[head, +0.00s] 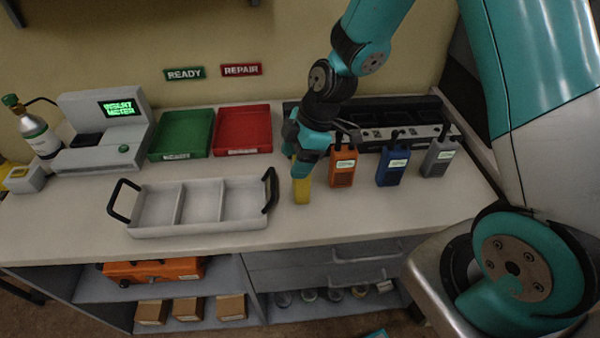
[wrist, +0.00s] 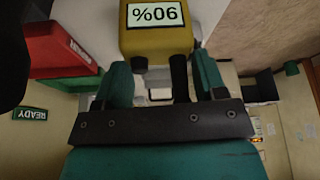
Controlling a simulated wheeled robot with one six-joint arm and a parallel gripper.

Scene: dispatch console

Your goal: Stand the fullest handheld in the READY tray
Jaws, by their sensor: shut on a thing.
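A yellow handheld (head: 301,188) is upright between the fingers of my gripper (head: 304,158), left of the other handhelds. I cannot tell whether its base touches the counter. In the wrist view, the yellow handheld (wrist: 155,40) shows an upside-down 90% label, and my gripper (wrist: 163,80) is shut on it near its top. An orange handheld (head: 342,172), a blue handheld (head: 388,175) and a grey handheld (head: 438,160) stand to the right; their labels are too small to read. The green READY tray (head: 181,130) lies empty below the READY sign (head: 185,73).
A red tray (head: 243,128) sits right of the green one, below the REPAIR sign (head: 241,69). A grey three-part carrier (head: 200,232) with black handles stands in front. A meter station (head: 105,130) is at left, and a black charger bank (head: 385,125) is behind the handhelds.

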